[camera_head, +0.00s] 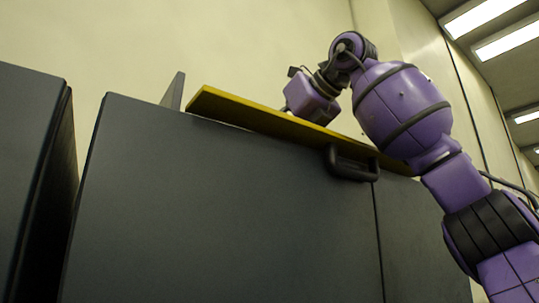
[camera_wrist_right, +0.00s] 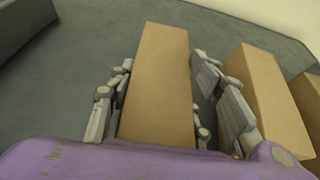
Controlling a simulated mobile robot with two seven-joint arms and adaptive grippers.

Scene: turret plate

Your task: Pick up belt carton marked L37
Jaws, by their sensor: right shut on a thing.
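In the right wrist view a tan carton (camera_wrist_right: 160,85) stands between the two fingers of my right gripper (camera_wrist_right: 163,112). The gripper is shut on it, with a finger along each long side. No marking shows on the faces in view, so I cannot tell whether it is L37. In the head view my right arm reaches up and over the dark grey cabinet, and the gripper's fingers and the carton are hidden behind the yellow edge. My left gripper is in neither view.
Another tan carton (camera_wrist_right: 262,95) stands just right of the right finger, with part of a third (camera_wrist_right: 309,97) at the picture's edge. A dark grey cabinet (camera_head: 220,210) with a yellow board (camera_head: 250,112) and a black handle (camera_head: 352,163) fills the head view's middle.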

